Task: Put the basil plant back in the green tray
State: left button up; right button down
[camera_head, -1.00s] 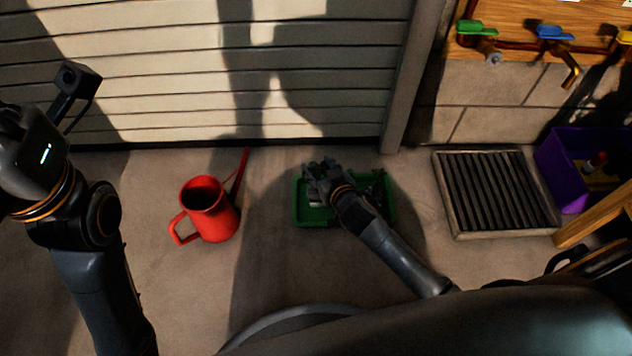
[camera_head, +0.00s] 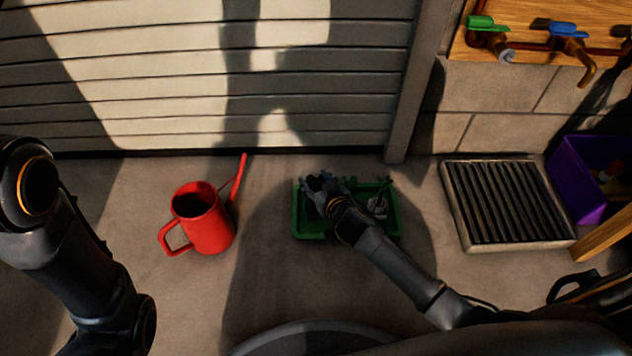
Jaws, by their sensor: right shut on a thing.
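The green tray (camera_head: 310,229) lies on the concrete floor near the shutter, in the middle of the head view. My right gripper (camera_head: 318,184) is over the left part of the tray, pointing down and shut. The thing in it, which I take for the basil plant, is hidden by the fingers and wrist. I cannot tell whether it touches the tray floor. A small pale item with some green around it (camera_head: 378,205) sits in the right part of the tray, in shadow. My left gripper is out of view; only its arm shows at the left.
A red watering can (camera_head: 207,228) stands left of the tray, its spout towards the tray side. A slatted drain grate (camera_head: 508,203) lies to the right, with a purple crate (camera_head: 580,185) beyond it. Taps on a wooden board (camera_head: 485,35) are at the upper right. The shutter (camera_head: 180,80) closes the back.

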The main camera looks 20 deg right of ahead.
jog(key=shift+f, duration=0.15)
jog(key=c, duration=0.6)
grip_release()
jog(key=shift+o, duration=0.2)
